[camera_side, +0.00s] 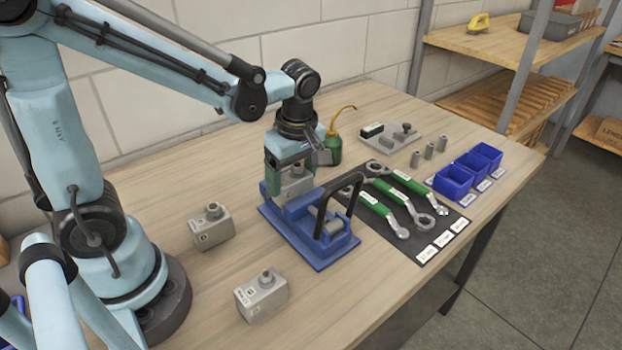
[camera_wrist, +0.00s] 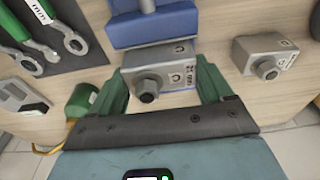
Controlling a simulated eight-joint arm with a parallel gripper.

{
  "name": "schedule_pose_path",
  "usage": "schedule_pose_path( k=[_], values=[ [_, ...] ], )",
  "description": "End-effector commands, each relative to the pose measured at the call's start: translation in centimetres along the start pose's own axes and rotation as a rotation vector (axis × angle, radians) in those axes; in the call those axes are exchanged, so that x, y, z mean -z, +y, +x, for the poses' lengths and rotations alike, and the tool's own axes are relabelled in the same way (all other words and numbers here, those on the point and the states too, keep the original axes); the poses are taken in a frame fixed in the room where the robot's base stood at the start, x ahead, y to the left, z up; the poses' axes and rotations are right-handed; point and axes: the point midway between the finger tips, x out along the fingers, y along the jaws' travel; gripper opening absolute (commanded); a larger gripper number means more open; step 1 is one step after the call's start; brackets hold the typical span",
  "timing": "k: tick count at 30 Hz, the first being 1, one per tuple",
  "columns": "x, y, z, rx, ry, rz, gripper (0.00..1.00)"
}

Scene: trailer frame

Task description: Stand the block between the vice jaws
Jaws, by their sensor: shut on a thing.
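My gripper (camera_side: 291,178) points down at the back end of the blue vice (camera_side: 318,254). It is shut on a grey block (camera_side: 298,186) with a round knob on top. In the wrist view the held block (camera_wrist: 178,68) sits between the two green fingers (camera_wrist: 160,88), its knob toward the camera. The blue vice body (camera_wrist: 155,28) shows just beyond the block there. The block looks upright and close to a vice jaw; its lower part is hidden, so I cannot tell whether it rests between the jaws.
Two similar grey blocks stand left of the vice, one farther back (camera_side: 210,227) and one in front (camera_side: 261,295). A dark mat (camera_side: 385,240) with green-handled wrenches lies right of the vice. A green oil can (camera_side: 333,148) stands behind. Blue bins (camera_side: 452,182) are farther right.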

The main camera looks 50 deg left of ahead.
Motion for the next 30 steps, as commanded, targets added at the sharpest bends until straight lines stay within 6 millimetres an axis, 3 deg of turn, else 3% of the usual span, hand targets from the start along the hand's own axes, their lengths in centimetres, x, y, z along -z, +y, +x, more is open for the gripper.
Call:
schedule_pose_path(
  k=[4,5,8,20,30],
  values=[
    [0.0,0.0,0.3,0.0,0.0,0.0,0.3],
    [0.0,0.0,0.3,0.0,0.0,0.0,0.83],
    [0.0,0.0,0.3,0.0,0.0,0.0,0.98],
    [0.0,0.0,-0.5,0.0,0.0,0.0,1.0],
    [0.0,-0.1,-5.0,0.001,0.0,0.002,1.0]
  ],
)
